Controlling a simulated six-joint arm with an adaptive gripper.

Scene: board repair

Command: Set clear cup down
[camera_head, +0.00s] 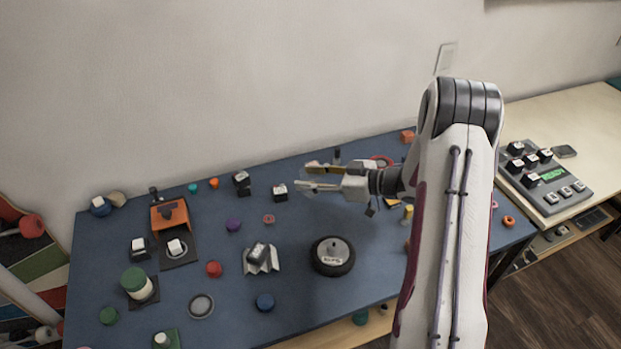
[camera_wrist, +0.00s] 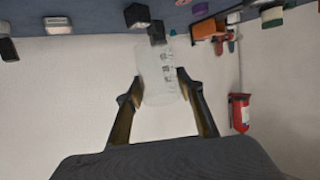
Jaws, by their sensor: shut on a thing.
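The clear cup (camera_wrist: 157,72) is a translucent cylinder with dark markings on its side. In the wrist view it sits between the two fingers of my gripper (camera_wrist: 159,92), which is shut on it. In the head view my gripper (camera_head: 305,177) reaches left over the back half of the blue table (camera_head: 210,255), its fingers level. The cup is too faint to make out clearly in the head view. I cannot tell how high above the table it is held.
A black round device (camera_head: 332,257) and a grey-white holder (camera_head: 262,262) sit nearer the front.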

